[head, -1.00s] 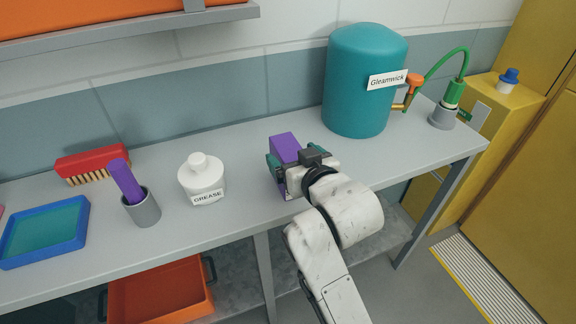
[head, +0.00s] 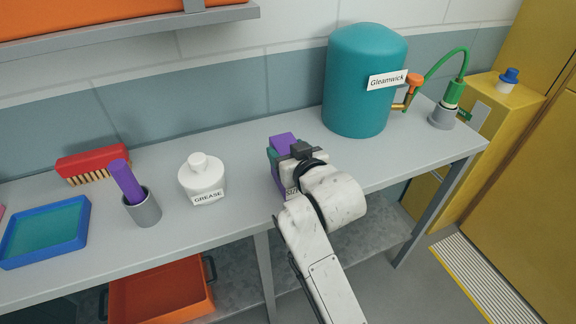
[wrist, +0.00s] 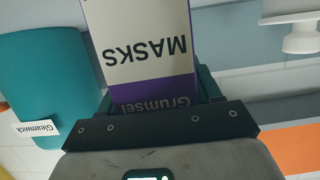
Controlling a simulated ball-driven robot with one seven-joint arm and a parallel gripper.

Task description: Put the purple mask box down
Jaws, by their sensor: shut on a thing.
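The purple mask box (head: 283,142) is in my gripper (head: 281,160), over the grey bench between the white grease bottle and the teal tank. In the head view my wrist hides most of it, and I cannot tell whether its base touches the bench. In the wrist view the box (wrist: 145,50) shows a pale face reading "MASKS" upside down and a purple band. The teal fingers of my gripper (wrist: 155,90) are shut on it, one at each side.
The bench (head: 245,220) has a white grease bottle (head: 202,178) left of the box and a teal Gleamwick tank (head: 362,85) to its right. Further left are a grey cup (head: 144,209) with a purple item, a red brush (head: 92,161) and a blue tray (head: 82,234).

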